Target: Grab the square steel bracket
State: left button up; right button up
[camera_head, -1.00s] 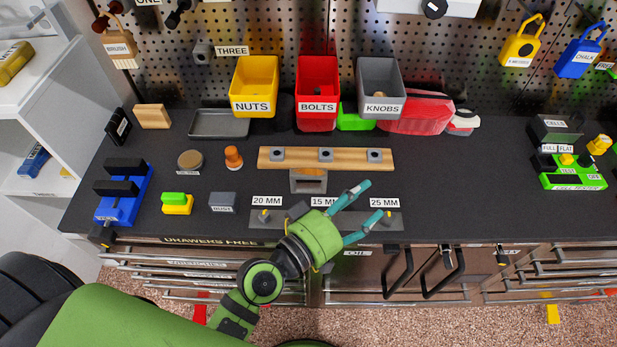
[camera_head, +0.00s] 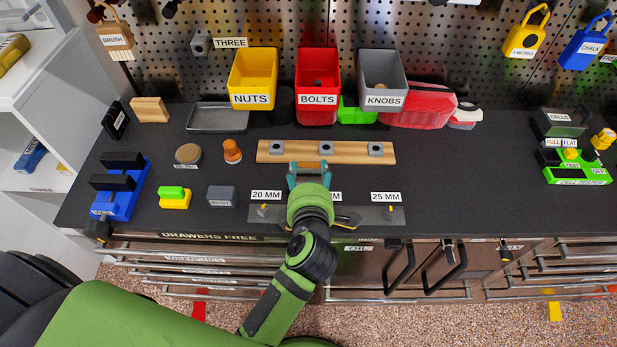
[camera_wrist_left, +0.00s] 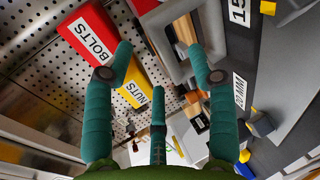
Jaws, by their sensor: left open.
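The square steel bracket is a grey square frame with an open middle. In the left wrist view the bracket (camera_wrist_left: 160,36) is at the upper middle, between and beyond the spread fingertips. In the head view it is mostly hidden by my left gripper (camera_head: 309,170), which is over its place just in front of the wooden strip. My left gripper, green with teal fingers, also fills the left wrist view (camera_wrist_left: 165,75). It is open, with its fingers pointing to the back of the bench. I cannot tell whether any finger touches the bracket. My right gripper is not in view.
The wooden strip (camera_head: 270,152) with grey blocks lies just behind. The yellow nuts bin (camera_head: 252,75), red bolts bin (camera_head: 318,80) and grey knobs bin (camera_head: 381,75) stand at the back. A steel strip (camera_head: 375,214) lies along the front. The bench right of centre is clear.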

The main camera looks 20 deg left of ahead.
aim_at(308, 168)
pick_arm(q)
jog(key=b+x, duration=0.1)
jog(key=x, duration=0.1)
jog(key=shift+w+a+f, duration=0.15)
jog(key=shift+w+f, duration=0.1)
jog(key=shift+f, duration=0.05)
jog(key=shift+w+a, duration=0.1)
jog(key=shift+w, duration=0.15)
jog(key=shift+s, duration=0.1)
grip_shut()
jog(key=shift+r, duration=0.15)
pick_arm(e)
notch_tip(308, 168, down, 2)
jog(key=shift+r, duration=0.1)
